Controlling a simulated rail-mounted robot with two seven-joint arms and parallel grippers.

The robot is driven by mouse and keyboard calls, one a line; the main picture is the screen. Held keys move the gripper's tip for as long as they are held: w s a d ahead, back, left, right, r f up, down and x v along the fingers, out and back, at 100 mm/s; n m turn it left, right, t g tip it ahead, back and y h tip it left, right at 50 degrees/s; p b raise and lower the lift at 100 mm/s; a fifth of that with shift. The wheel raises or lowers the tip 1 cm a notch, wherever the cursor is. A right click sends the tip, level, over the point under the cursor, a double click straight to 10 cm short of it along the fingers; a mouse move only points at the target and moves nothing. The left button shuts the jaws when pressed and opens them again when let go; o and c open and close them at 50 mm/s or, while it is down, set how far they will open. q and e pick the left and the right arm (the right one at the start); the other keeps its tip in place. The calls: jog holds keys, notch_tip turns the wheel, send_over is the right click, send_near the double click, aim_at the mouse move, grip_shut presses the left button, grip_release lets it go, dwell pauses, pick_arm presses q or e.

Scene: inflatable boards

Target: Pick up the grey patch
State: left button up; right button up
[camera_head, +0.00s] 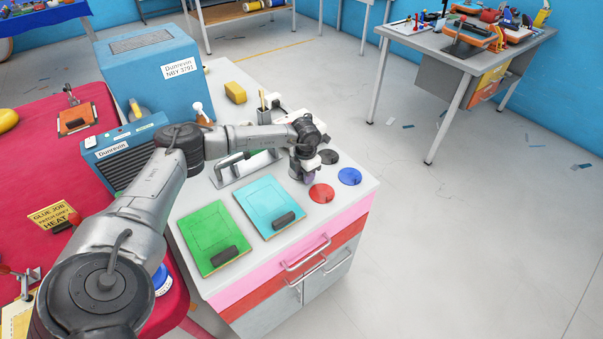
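Round patches lie on the white top of the cabinet, near its right corner. One is dark, grey or black (329,157), one is blue (350,176) and one is red (321,193). My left gripper (306,177) points down just left of these patches, closest to the red and dark ones. Its fingers are small and partly hidden by the wrist, so their opening does not show clearly. Whether another patch lies under it is hidden. My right gripper is out of view.
A green board (212,232) and a light-blue board (266,202), each with a dark block, lie in front on the cabinet top (345,203). A metal handle frame (238,174) stands behind them. A yellow sponge-like block (235,92) and a pen cup (264,115) are farther back.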

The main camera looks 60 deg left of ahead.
pick_arm(q)
grip_shut()
jog(key=shift+r, duration=0.15)
dwell(0.4)
